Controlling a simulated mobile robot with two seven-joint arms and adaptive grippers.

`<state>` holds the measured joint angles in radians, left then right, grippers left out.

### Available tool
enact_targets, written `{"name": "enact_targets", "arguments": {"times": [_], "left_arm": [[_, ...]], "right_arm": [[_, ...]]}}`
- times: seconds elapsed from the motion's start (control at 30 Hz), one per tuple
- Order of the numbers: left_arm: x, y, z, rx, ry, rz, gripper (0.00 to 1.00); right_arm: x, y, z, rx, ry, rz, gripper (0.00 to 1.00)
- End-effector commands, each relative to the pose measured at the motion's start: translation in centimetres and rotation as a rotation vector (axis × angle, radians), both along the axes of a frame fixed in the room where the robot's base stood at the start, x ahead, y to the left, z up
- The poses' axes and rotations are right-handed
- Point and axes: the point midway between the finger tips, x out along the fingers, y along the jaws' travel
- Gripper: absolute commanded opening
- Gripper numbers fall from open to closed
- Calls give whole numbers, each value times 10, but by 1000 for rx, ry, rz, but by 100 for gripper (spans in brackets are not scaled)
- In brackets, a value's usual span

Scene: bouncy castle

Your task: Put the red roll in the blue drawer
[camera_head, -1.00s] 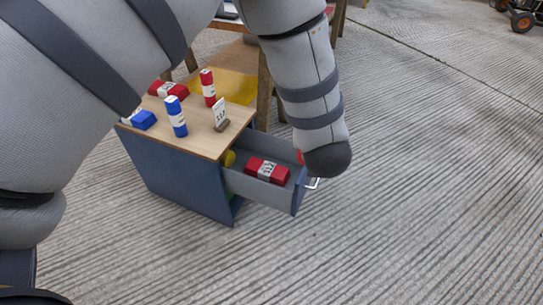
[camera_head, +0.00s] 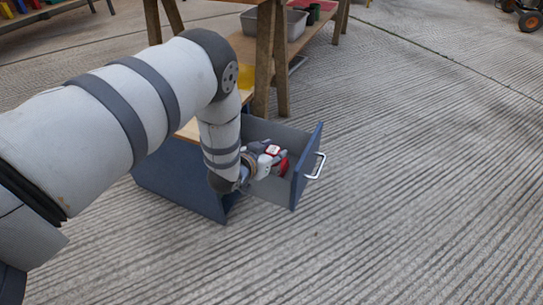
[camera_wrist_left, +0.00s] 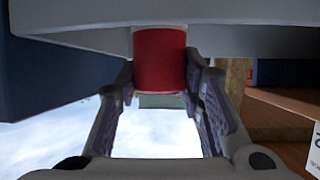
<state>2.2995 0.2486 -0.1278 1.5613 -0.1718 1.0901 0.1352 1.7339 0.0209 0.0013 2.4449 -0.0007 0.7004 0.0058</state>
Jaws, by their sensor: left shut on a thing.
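The blue drawer (camera_head: 306,166) is pulled out of the small blue cabinet (camera_head: 178,185), with grey inner walls and a metal handle. My left gripper (camera_head: 272,158) reaches down into the drawer opening, near its front panel. In the wrist view a red roll (camera_wrist_left: 160,60) sits between the fingertips of the left gripper (camera_wrist_left: 160,85), which is shut on it. A grey drawer part lies close against the roll there. Red also shows by the gripper in the head view (camera_head: 281,166); I cannot tell whether this is one roll or two. My right gripper is out of view.
My left arm hides most of the wooden cabinet top (camera_head: 188,131) and whatever stands on it. A wooden trestle table (camera_head: 264,60) with a grey bin (camera_head: 291,25) stands behind.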

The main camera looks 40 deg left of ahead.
Motion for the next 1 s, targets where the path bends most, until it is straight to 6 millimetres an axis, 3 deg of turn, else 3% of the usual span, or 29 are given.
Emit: {"name": "enact_targets", "arguments": {"times": [0.03, 0.1, 0.43, 0.47, 0.53, 0.87, 1.0], "left_arm": [[-1, 0, -16, 0, 5, 0, 0], [-1, 0, -23, 0, 4, 0, 0], [0, 0, -23, 1, 1, 0, 0], [0, 0, -23, 1, 1, 0, 39], [0, 0, -22, 1, 1, 0, 55], [0, 0, -19, 0, 0, 0, 55], [-17, -2, -6, 0, 0, 0, 55]], "right_arm": [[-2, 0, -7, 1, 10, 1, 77], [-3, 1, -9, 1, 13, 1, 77], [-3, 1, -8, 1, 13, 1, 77], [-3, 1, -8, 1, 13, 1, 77], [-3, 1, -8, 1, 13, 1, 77], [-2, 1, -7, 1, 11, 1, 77], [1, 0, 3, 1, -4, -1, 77]]}}
